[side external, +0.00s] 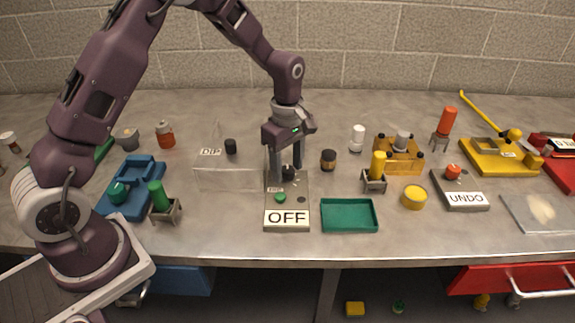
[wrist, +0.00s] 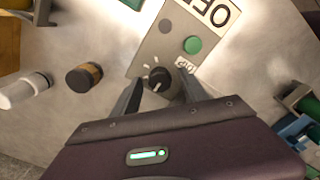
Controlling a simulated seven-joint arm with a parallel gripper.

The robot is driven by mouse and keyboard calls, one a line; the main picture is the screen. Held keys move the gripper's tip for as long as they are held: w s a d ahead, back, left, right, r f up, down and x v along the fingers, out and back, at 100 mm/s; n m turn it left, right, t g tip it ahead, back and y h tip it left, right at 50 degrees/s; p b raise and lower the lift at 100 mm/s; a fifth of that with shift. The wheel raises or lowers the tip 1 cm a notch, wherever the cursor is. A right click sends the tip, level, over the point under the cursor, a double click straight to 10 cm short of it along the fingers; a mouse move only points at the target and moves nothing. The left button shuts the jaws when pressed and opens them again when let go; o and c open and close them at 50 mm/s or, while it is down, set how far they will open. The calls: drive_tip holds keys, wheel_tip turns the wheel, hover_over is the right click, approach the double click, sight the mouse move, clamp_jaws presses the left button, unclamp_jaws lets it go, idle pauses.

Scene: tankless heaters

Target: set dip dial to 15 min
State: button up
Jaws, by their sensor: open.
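The dip dial is a black round knob (wrist: 159,79) on a grey control panel (wrist: 150,52), with a small label beside it and white tick marks around part of it in the wrist view. It also shows as a dark knob (side external: 288,172) in the side view, partly hidden by my fingers. My gripper (wrist: 158,84) is open, pointing down, with one finger on each side of the knob. I cannot tell whether the fingers touch it. The panel also has a green button (wrist: 193,45), a grey round spot (wrist: 165,26) and an OFF sign (side external: 287,218). The dial's exact setting is too small to read.
Left of the panel is a clear box (side external: 226,179) with a DIP label. A green tray (side external: 349,215) lies to the right. A dark jar with a brown band (side external: 328,159) stands behind right. Bare table lies between the jar and tray.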

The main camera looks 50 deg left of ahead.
clamp_jaws()
